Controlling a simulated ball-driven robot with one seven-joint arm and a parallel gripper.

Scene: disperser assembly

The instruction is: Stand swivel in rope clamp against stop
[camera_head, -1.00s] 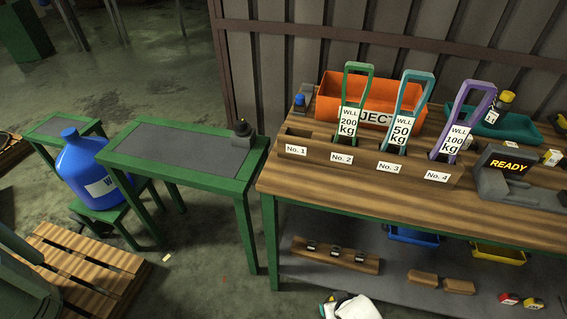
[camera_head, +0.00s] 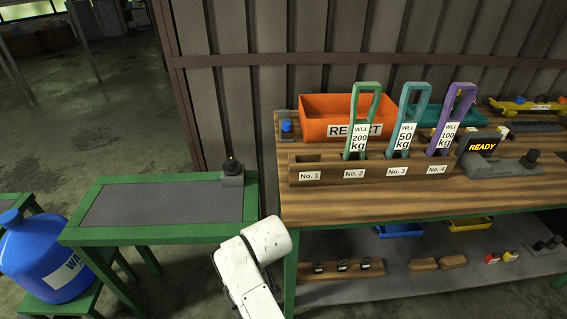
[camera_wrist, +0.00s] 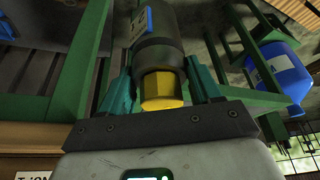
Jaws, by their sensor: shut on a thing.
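My gripper (camera_wrist: 162,78) is shut in the wrist view, its teal fingers on either side of a dark grey cylinder with a yellow end (camera_wrist: 161,90), which I take to be the swivel. The head view shows only a white part of my arm, with the gripper out of sight. A small grey block with a dark upright post (camera_head: 232,174) sits at the right end of the green table; I cannot tell whether it is the rope clamp, and no stop is clearly seen.
The green table (camera_head: 150,232) has a bare grey top. A wooden workbench (camera_head: 440,204) on the right holds a numbered rack (camera_head: 330,180), an orange bin (camera_head: 332,106) and a device reading READY (camera_head: 482,146). A blue water jug (camera_head: 47,262) stands at the left.

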